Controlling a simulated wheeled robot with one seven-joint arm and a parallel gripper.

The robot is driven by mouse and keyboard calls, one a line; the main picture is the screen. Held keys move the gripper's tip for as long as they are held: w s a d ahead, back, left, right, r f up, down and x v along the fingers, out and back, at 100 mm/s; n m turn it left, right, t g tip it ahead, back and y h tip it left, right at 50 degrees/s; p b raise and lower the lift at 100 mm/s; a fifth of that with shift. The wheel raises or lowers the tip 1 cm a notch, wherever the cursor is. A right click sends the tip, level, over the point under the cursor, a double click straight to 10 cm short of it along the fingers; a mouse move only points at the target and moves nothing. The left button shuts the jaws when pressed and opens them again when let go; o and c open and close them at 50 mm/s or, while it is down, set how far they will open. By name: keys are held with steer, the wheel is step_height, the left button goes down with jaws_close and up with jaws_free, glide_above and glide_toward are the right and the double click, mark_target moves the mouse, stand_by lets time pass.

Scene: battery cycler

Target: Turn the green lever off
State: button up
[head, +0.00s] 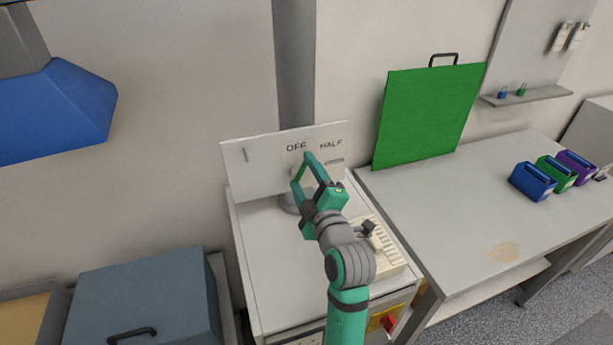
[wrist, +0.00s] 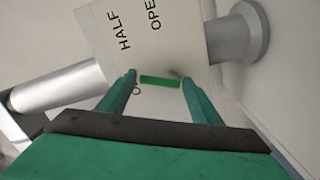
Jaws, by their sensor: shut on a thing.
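The green lever (wrist: 161,81) shows in the wrist view as a short green bar between my fingertips. My gripper (head: 302,171) is shut on it in front of the white panel (head: 236,176). In the wrist view my gripper (wrist: 159,79) has one finger at each end of the bar. The OFF label (head: 296,147) and the HALF label (head: 331,144) show above my gripper in the head view. In the wrist view HALF and OPEN read sideways, and another label is partly hidden by a finger. My gripper hides the lever in the head view.
The panel stands at the back of a white cabinet top (head: 268,235). A keypad-like device (head: 392,262) lies beside my arm. A table (head: 440,210) to the right bears a green board (head: 428,115) and several coloured bins. A grey pipe with a flange (wrist: 252,35) is near the panel.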

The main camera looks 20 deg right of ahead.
steer(key=shift+a+r+n, duration=0.1)
steer(key=shift+n, duration=0.8)
steer(key=shift+a+n, duration=0.25)
steer(key=shift+n, duration=0.95)
steer(key=shift+a+n, duration=0.15)
steer(key=shift+n, duration=0.15)
steer(key=shift+a, duration=0.1)
steer(key=o, duration=1.1)
steer(key=shift+s, duration=0.1)
steer(key=shift+c, duration=0.2)
